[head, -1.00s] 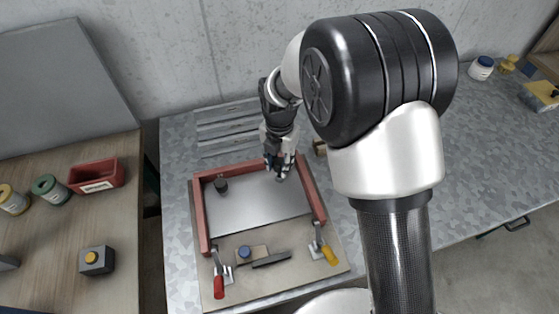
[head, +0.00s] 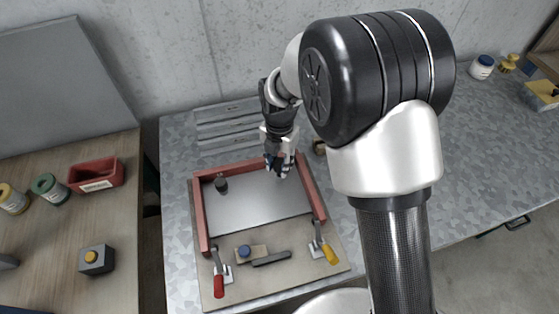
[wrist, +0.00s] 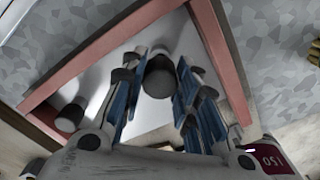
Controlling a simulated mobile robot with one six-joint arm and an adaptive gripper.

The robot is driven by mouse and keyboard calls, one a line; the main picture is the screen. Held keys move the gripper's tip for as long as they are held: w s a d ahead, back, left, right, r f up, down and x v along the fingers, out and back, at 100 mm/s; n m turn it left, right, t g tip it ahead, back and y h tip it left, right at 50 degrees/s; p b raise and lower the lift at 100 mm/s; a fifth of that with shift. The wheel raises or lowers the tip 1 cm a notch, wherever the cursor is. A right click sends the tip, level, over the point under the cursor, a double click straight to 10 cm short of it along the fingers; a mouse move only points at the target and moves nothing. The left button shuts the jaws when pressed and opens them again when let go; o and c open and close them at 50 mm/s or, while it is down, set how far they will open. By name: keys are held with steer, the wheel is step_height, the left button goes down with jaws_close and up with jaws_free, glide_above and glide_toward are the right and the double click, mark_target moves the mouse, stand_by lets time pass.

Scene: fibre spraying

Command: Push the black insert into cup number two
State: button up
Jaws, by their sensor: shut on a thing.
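My gripper (head: 277,170) hangs over the back right part of a metal plate (head: 262,205) inside a red-brown frame (head: 200,212). In the wrist view its blue-padded fingers (wrist: 158,82) are shut on a dark round piece (wrist: 159,78), which looks like the black insert. I cannot tell whether a cup is under it; the fingers hide its surroundings in the head view. A second dark cylinder (head: 221,184) stands upright in the frame's back left corner, apart from my gripper. It also shows at the lower left of the wrist view (wrist: 70,117). No cup number is readable.
A red-handled clamp (head: 218,278) and a yellow-handled clamp (head: 324,245) stand at the frame's front. A blue-topped block (head: 245,252) and a dark bar (head: 271,258) lie between them. Slats (head: 227,125) lie behind. The plate's middle is clear.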

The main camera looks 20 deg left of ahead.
mark_target(280, 162)
steer(key=shift+f+b, duration=0.8)
steer(key=shift+f, duration=0.6)
steer(key=o, duration=1.1)
steer(key=shift+o, duration=0.2)
step_height(280, 162, up, 12)
steer(key=shift+r, duration=0.1)
steer(key=shift+d, duration=0.1)
